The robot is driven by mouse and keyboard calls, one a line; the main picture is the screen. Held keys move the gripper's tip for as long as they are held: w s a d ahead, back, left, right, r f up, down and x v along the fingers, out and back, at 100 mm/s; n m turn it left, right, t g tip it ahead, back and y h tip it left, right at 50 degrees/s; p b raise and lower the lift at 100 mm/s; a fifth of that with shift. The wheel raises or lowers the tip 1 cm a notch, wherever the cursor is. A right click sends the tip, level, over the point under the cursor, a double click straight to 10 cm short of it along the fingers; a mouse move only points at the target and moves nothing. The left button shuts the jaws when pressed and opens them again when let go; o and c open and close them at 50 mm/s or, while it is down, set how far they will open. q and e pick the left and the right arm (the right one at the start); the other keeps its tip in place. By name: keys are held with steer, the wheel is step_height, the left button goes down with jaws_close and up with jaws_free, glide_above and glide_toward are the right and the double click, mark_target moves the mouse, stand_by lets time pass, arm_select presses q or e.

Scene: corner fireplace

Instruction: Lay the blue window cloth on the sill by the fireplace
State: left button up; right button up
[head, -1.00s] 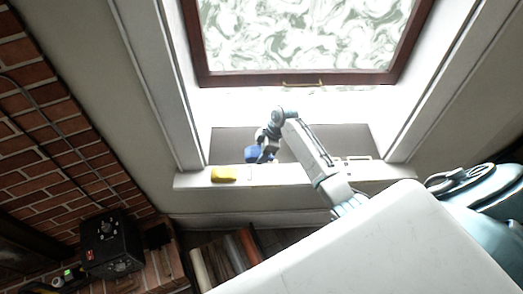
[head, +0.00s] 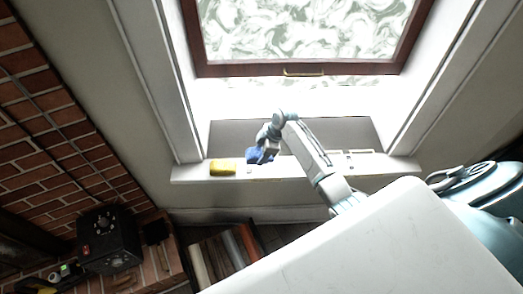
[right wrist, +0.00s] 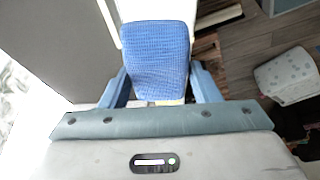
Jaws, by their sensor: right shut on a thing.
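The blue window cloth (head: 254,155) is in my right gripper (head: 262,157), over the white sill (head: 290,168) below the window. In the right wrist view the cloth (right wrist: 157,55) is a textured blue rectangle between the two fingers of my right gripper (right wrist: 158,85), which is shut on it. I cannot tell whether the cloth touches the sill. My left gripper is not in view.
A yellow sponge-like block (head: 222,167) lies on the sill left of the cloth. A dark box with knobs (head: 110,240) stands below left by the brick wall (head: 50,120). The sill right of the cloth has free room.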

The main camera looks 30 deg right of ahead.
steer(key=b, duration=0.3)
glide_above(262, 167)
steer(key=shift+a+f, duration=0.1)
steer(key=shift+f, duration=2.35)
steer(key=shift+f+b, duration=0.3)
steer(key=shift+f, duration=0.3)
steer(key=o, duration=1)
steer(key=shift+o, duration=0.2)
steer(key=b+v, duration=0.2)
steer(key=v, duration=0.8)
steer(key=shift+r, duration=0.35)
steer(key=shift+s, duration=0.1)
